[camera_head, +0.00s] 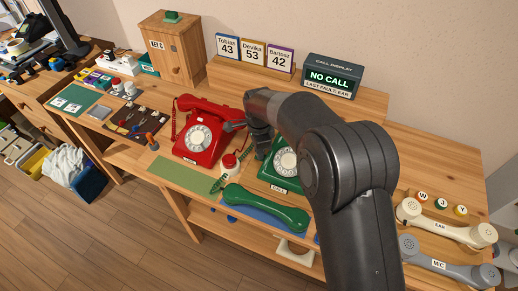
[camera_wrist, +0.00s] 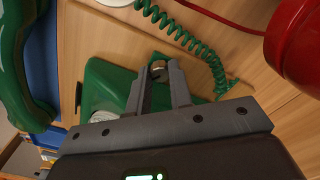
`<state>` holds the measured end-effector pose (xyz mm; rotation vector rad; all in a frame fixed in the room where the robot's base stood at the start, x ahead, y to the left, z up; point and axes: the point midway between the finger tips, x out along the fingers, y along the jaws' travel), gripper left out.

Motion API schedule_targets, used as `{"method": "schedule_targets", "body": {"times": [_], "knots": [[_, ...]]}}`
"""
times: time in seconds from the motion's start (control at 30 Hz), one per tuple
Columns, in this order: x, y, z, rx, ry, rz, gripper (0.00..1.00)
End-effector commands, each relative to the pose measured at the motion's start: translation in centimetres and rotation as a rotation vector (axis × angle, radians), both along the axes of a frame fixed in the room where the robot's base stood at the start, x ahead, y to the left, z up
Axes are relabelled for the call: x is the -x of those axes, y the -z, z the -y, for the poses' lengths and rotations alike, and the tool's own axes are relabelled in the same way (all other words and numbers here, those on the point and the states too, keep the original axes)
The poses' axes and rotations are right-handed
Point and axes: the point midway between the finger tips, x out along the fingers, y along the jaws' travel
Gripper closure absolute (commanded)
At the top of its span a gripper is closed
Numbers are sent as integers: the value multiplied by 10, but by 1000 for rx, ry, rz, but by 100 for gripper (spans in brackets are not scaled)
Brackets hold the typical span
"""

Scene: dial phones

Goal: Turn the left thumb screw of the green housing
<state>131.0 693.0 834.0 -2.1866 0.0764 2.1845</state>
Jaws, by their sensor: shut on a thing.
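The green housing (camera_head: 277,180) of a dial phone stands on the desk right of the red phone, partly behind my arm. In the wrist view the green housing (camera_wrist: 98,72) lies under and left of my fingers. The fingers are shut on this screw. In the head view my gripper (camera_head: 260,145) is at the housing's upper left, and the screw is hidden there.
The green handset (camera_head: 265,211) lies in front of the housing; its coiled cord (camera_wrist: 190,35) runs close to my fingertips. The red phone (camera_head: 202,130) and a red-topped round piece (camera_head: 229,161) stand to the left. A display (camera_head: 332,78) reads NO CALL. Cream and grey handsets lie right.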

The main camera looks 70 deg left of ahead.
Motion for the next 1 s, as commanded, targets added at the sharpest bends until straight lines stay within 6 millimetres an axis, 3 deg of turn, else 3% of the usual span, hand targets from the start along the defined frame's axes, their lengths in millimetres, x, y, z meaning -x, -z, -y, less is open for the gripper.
{"method": "schedule_targets", "body": {"times": [1.0], "knots": [[-1, -1, -1, -3, -964, 2, 100]]}}
